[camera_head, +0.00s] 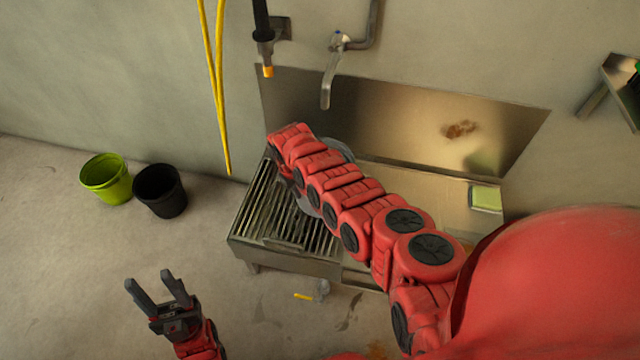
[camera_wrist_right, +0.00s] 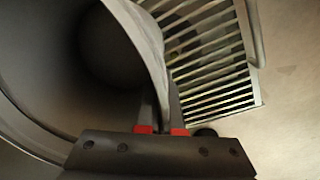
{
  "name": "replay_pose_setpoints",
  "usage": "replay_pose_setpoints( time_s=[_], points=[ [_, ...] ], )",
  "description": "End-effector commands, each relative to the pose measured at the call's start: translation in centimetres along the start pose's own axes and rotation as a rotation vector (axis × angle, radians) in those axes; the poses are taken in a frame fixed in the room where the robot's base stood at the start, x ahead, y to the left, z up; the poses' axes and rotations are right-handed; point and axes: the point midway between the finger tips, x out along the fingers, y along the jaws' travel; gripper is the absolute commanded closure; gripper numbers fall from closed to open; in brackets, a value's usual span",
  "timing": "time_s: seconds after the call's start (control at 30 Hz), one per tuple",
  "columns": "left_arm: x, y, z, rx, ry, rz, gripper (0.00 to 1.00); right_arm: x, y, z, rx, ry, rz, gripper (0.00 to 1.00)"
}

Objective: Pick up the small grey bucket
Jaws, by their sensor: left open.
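The small grey bucket (camera_head: 338,148) is on the slatted metal grate below the tap, mostly hidden behind my right arm in the head view. In the right wrist view the bucket (camera_wrist_right: 40,75) fills the left side, with its dark inside facing the camera. My right gripper (camera_wrist_right: 161,110) has one finger inside the bucket and one outside, close together with the bucket's wall between them. It looks shut on the wall near the rim. My left gripper (camera_head: 158,281) is open and empty above the floor at the lower left, away from the bucket.
A metal grate (camera_head: 262,215) lies under a tap (camera_head: 331,80) on the wall. A green bucket (camera_head: 106,180) and a black bucket (camera_head: 160,190) stand on the floor at left. A yellow hose (camera_head: 215,80) hangs on the wall. A sponge (camera_head: 486,198) lies at right.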

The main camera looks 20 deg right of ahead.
Motion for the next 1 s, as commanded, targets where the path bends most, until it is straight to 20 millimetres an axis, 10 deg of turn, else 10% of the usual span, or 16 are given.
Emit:
replay_pose_setpoints(
  time_s=[1.0],
  points=[
    [2.9, -0.1, -0.5, 0.000, 0.000, 0.000, 0.50, -3.9, 0.0, 0.5, -0.006, 0.006, 0.005, 1.00]
  ],
)
